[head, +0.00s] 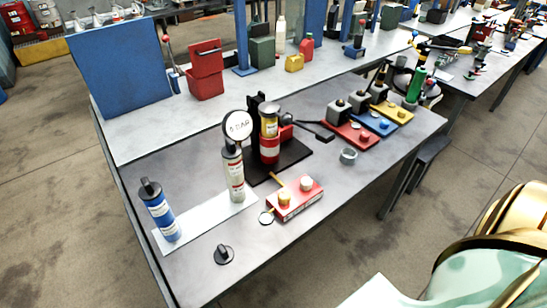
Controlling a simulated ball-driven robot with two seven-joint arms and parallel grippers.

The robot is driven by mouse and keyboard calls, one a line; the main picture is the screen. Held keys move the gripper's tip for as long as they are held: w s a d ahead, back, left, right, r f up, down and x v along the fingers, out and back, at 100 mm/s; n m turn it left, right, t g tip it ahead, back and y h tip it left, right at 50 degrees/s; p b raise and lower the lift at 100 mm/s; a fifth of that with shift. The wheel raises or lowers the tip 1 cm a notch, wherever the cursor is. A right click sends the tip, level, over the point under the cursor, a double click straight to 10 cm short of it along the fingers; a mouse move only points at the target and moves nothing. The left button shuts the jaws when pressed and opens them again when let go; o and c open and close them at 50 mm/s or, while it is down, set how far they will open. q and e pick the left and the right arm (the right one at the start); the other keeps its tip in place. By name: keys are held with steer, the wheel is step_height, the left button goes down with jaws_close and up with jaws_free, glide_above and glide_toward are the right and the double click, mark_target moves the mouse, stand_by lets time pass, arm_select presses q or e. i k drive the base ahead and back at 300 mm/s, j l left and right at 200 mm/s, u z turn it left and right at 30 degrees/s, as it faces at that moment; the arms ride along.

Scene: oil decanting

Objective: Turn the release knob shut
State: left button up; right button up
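A hand pump or press (270,150) with a red and yellow cylinder stands upright on a black base plate (292,160) in the middle of the bench. A black lever reaches from it to the right. A round white gauge marked BAR (238,124) sits to its left, above a pale cylinder (233,178). I cannot tell which part is the release knob or how it is turned. A loose-looking black knob-shaped part (223,254) rests on the bench at the front. Neither of my grippers shows in the head view.
A blue-and-white cylinder (159,210) stands on a white strip (205,222). A red box (295,200) lies in front of the pump. Red, blue and yellow blocks (350,134) line the right side, near a small ring (348,156).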

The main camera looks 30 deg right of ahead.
mark_target(306, 183)
steer(key=l+z, duration=0.15)
steer(key=z, duration=1.2)
steer(key=i+j, duration=0.05)
